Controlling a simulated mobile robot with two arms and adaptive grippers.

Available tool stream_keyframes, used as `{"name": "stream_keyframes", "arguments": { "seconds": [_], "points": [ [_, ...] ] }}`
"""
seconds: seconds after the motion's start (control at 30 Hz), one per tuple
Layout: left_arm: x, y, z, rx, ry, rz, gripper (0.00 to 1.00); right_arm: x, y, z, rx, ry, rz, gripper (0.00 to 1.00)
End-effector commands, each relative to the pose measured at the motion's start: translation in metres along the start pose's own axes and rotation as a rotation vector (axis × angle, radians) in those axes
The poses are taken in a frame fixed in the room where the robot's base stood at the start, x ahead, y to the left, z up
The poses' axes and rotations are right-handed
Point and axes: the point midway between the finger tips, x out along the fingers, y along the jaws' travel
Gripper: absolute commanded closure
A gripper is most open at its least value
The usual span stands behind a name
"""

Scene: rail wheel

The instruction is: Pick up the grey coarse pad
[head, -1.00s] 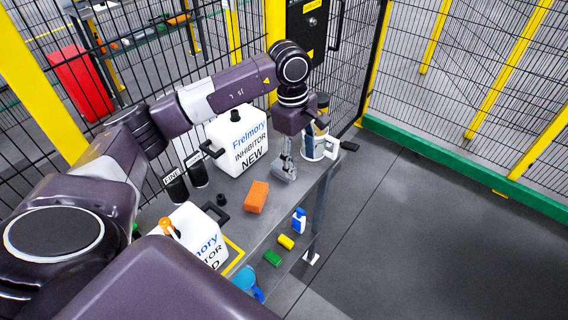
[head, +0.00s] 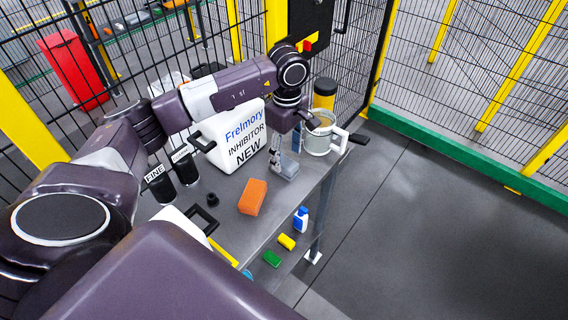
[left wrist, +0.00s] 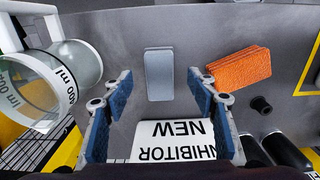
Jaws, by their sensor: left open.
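The grey coarse pad (left wrist: 159,74) is a flat, pale grey block lying on the grey table (left wrist: 120,35) in the left wrist view. In the head view the pad (head: 288,170) shows just below my left gripper (head: 285,146), partly covered by it. My left gripper (left wrist: 159,107) is open, with blue-lined fingers spread to either side in the wrist view. The pad lies ahead, between the finger lines, and nothing is held. The height gap between fingertips and pad is hard to tell. My right gripper is not in view.
An orange sponge (head: 252,197) lies beside the pad. A white inhibitor container (head: 238,135) stands close to the gripper. A clear jug with a white handle (head: 319,138) stands on the other side. Black FINE cup (head: 160,185) and small black cap (head: 212,199) are further left.

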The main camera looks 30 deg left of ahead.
Motion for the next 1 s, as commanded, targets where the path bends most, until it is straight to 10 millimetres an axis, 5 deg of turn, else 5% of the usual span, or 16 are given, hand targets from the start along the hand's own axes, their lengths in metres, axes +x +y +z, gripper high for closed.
{"name": "stream_keyframes", "arguments": {
  "seconds": [0.3, 0.57, 1.0],
  "points": [
    [0.039, -0.002, -0.001, -0.001, 0.000, -0.003, 0.47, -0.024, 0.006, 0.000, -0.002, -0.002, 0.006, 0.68],
    [0.043, -0.001, -0.001, 0.000, 0.000, 0.000, 0.47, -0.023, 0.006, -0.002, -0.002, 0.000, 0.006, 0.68],
    [0.043, -0.001, -0.001, 0.000, 0.001, 0.000, 0.92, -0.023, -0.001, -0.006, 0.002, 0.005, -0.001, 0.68]
  ]
}}
